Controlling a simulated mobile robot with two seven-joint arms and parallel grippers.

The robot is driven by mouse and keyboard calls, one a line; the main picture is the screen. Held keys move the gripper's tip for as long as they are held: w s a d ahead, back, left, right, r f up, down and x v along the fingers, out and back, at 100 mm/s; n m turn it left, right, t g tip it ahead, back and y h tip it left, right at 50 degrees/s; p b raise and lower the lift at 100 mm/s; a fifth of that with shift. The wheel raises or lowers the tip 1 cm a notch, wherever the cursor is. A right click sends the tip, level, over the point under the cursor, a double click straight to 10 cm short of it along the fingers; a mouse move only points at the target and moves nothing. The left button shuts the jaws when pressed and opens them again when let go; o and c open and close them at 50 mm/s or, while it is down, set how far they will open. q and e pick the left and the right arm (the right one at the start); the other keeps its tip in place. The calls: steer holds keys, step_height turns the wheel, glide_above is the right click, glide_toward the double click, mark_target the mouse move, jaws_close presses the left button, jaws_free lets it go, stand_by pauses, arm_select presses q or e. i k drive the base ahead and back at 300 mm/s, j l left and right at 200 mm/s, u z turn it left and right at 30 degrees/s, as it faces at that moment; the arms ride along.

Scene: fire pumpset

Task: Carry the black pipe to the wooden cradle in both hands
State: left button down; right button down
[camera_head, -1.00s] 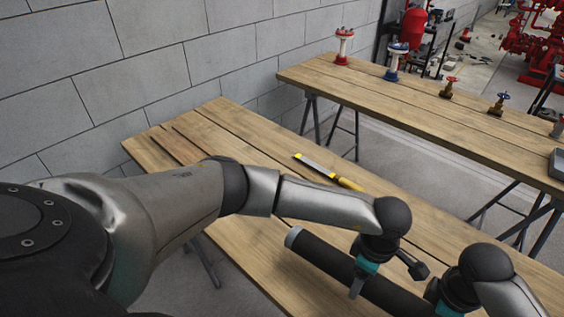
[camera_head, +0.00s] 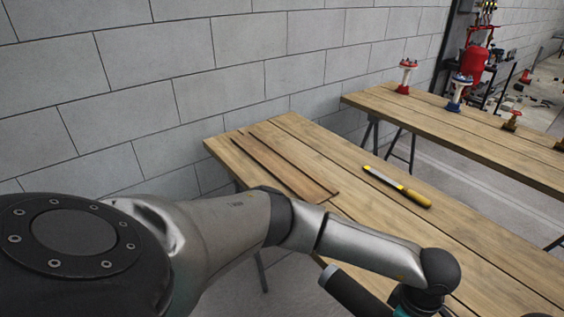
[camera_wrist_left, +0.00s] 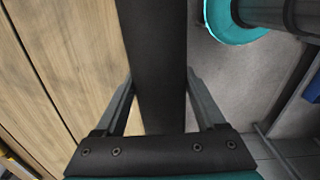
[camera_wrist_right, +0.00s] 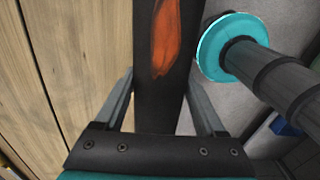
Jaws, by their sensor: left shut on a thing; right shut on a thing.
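The black pipe (camera_head: 350,292) shows its pale-rimmed end at the bottom of the head view, in front of the near table's edge; the rest is cut off. My left gripper (camera_wrist_left: 160,95) is shut on the pipe (camera_wrist_left: 155,45), with a finger on each side. My right gripper (camera_wrist_right: 161,100) is shut on the same pipe (camera_wrist_right: 148,95), near an orange patch on it; this gripper is outside the head view. A darker brown wooden piece with two long strips, apparently the wooden cradle (camera_head: 285,165), lies on the near table's left part.
A yellow-handled tool (camera_head: 395,186) lies on the near wooden table (camera_head: 350,165), right of the cradle. A second table (camera_head: 440,125) behind holds red and blue fittings. A grey block wall (camera_head: 230,75) stands behind. Bare tabletop lies between cradle and tool.

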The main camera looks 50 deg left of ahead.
mark_target(277, 162)
steer(key=k, duration=0.4)
steer(key=j+z, duration=0.15)
steer(key=j, duration=3.5)
steer(key=i+j, duration=0.1)
steer(key=i, duration=0.45)
steer(key=i+j, duration=0.1)
steer(key=i, duration=0.4)
